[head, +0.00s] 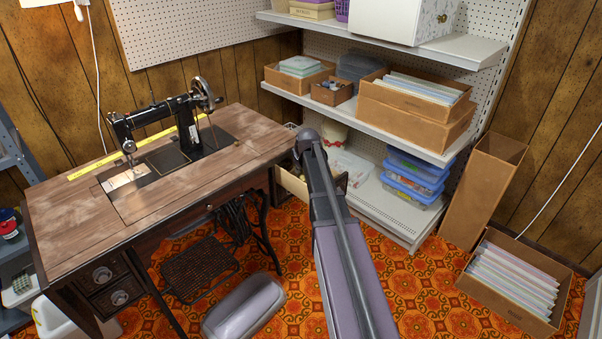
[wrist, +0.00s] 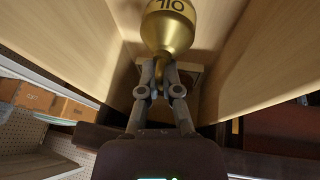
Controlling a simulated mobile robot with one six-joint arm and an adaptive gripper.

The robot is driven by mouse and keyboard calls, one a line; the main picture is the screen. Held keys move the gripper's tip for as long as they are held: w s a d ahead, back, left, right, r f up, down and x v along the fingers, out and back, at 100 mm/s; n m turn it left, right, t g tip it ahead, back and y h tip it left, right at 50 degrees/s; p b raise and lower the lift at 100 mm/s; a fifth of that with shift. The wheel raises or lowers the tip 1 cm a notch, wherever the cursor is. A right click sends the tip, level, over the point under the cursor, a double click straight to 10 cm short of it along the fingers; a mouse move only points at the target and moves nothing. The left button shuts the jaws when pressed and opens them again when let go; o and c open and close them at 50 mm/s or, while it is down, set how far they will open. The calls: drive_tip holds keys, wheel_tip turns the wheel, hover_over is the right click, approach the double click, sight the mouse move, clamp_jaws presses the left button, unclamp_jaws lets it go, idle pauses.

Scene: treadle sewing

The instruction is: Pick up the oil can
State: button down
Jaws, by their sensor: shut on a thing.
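The oil can (wrist: 168,28) is a round brass-coloured vessel with dark lettering that reads upside down in the wrist view. Its narrow brass part comes down between the fingers of my gripper (wrist: 161,72), which is shut on it. The can's far end is cut off by the top edge of the wrist view. Pale wooden walls of a drawer (wrist: 75,50) stand on both sides of the can and gripper. In the head view my arm hides the gripper and the can; the open drawer (head: 291,186) shows at the right end of the sewing table.
The sewing table (head: 75,205) carries a black sewing machine (head: 186,118) and a yellow tape. White shelves (head: 405,130) with boxes stand close behind my arm. A cardboard box of files (head: 510,325) sits on the orange floor at right. Patterned floor (head: 420,280) is clear between.

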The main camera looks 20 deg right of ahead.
drive_tip(key=shift+r, duration=0.2)
drive_tip(key=shift+r+p, duration=0.55)
drive_tip(key=shift+p, duration=0.2)
drive_tip(key=shift+s+a+f+t+b, duration=0.1)
drive_tip(key=shift+s+f+t+b, duration=0.05)
drive_tip(key=shift+t+b, duration=0.2)
drive_tip(key=shift+s+t+b, duration=0.2)
drive_tip(key=shift+t+b, duration=0.5)
drive_tip(key=shift+s+t+b, duration=0.15)
drive_tip(key=shift+t+b, duration=0.5)
drive_tip(key=shift+b, duration=0.05)
